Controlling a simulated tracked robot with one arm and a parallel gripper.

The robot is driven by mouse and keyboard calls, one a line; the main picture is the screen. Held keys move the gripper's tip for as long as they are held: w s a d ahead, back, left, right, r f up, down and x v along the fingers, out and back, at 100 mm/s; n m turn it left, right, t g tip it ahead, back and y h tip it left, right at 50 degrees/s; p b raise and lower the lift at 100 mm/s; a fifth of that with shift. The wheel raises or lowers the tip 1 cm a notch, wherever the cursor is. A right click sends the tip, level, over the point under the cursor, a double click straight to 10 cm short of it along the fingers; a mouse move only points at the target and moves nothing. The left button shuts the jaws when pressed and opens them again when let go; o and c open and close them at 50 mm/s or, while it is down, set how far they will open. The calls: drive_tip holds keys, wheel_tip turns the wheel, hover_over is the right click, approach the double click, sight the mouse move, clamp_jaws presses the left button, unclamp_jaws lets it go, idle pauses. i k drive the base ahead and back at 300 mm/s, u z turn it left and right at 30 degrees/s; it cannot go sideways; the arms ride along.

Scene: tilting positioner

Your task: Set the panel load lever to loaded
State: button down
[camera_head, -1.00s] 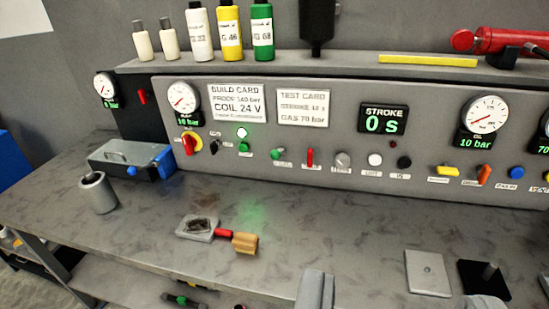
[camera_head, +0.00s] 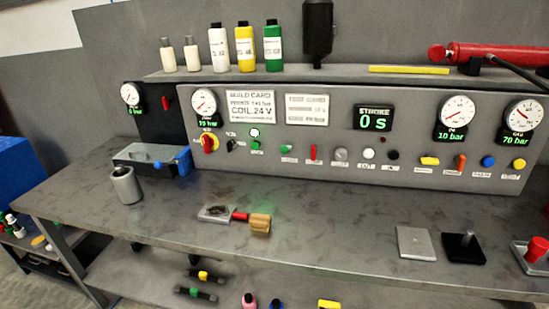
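The grey control panel (camera_head: 330,110) stands along the back of the bench. Near its middle is a red lever (camera_head: 313,153), pointing upright, with a label too small to read. An orange lever (camera_head: 461,162) sits further right, near upright, its label also unreadable. I cannot tell from the labels which one is the load lever. A red and yellow rotary switch (camera_head: 209,142) and a small black toggle (camera_head: 234,146) are at the left. My gripper does not show.
A stroke display (camera_head: 374,117) reads 0 s. The bench strip before the panel is mostly clear.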

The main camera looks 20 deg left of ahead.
sight(284, 149)
drive_tip(key=k, duration=0.75)
drive_tip(key=u, duration=0.3)
drive_tip(key=i, duration=0.45)
drive_tip(key=u, duration=0.45)
drive_tip(key=i, duration=1.75)
drive_tip(key=z, duration=0.75)
